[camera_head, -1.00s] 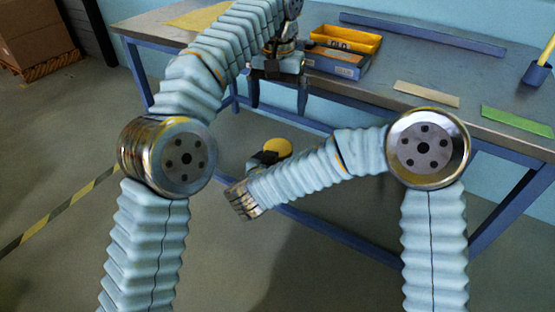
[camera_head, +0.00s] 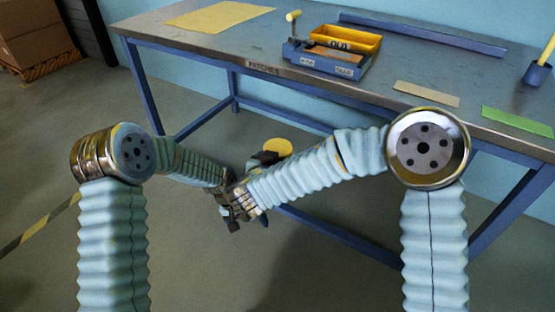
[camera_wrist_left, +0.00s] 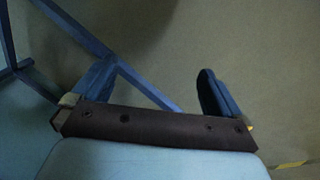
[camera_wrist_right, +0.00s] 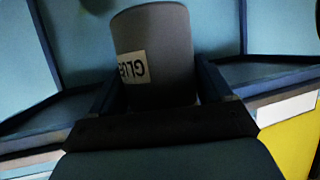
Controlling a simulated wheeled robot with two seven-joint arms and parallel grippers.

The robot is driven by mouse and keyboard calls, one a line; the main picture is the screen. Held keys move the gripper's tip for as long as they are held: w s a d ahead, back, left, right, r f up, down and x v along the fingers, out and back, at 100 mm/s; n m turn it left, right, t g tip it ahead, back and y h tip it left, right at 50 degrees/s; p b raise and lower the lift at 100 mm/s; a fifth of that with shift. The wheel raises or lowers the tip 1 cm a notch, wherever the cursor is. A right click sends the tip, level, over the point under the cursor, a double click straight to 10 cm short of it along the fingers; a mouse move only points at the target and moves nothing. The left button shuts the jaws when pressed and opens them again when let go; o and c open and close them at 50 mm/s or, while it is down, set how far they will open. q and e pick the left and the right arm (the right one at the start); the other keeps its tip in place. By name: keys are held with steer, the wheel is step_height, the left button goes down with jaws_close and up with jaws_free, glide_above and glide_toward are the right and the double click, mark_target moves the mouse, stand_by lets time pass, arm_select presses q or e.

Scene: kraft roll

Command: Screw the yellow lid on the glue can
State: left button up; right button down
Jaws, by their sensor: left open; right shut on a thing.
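My right gripper (camera_head: 262,160) is shut on the grey glue can (camera_wrist_right: 155,55), whose white GLUE label reads upside down in the right wrist view. In the head view a round yellow lid (camera_head: 278,147) shows at the can's top, in front of the bench; whether it is screwed tight I cannot tell. Most of the can is hidden behind my right arm there. My left gripper (camera_head: 233,212) is open, just left of and below the right one in the head view. The left wrist view shows its two fingers (camera_wrist_left: 155,92) apart with nothing between them.
Floor in front is clear.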

arm_select(q)
steer(key=s+f+n, duration=0.1)
steer(key=s+f, duration=0.3)
steer(key=s, duration=0.7)
steer(key=s+a+f+n+h, duration=0.1)
steer(key=s+f, duration=0.2)
steer(key=s, duration=0.7)
steer(key=shift+s+a+f, duration=0.3)
steer(key=shift+s+f, duration=0.05)
steer(key=shift+f, duration=0.05)
arm_select(e)
steer(key=shift+r, duration=0.1)
